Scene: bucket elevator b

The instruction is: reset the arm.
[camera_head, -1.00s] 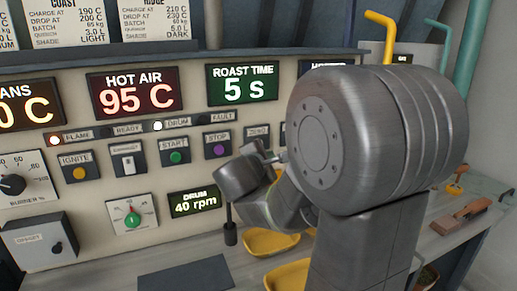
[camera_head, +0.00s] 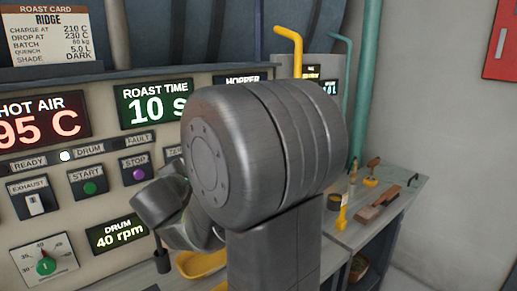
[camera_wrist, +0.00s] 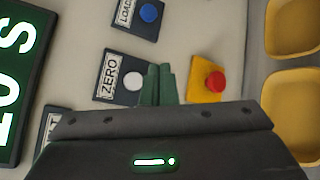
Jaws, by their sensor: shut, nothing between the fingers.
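My arm fills the middle of the head view and hides my gripper's fingers there. In the wrist view my gripper (camera_wrist: 158,84) is shut and empty, its dark green fingertips together in front of the control panel. Next to the fingertips is the white ZERO button (camera_wrist: 133,82), with a red mushroom button on a yellow plate (camera_wrist: 208,81) on the other side. I cannot tell whether the fingertips touch the panel. The blue LOAD button (camera_wrist: 149,13) is further up in the wrist view.
The ROAST TIME display (camera_head: 156,106) reads 10 s. Yellow trays (camera_wrist: 292,103) lie right of the panel in the wrist view. The bench at right holds a wooden-handled tool (camera_head: 378,203). A yellow bent pipe (camera_head: 296,48) rises behind my arm. A red box (camera_head: 499,40) hangs on the wall.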

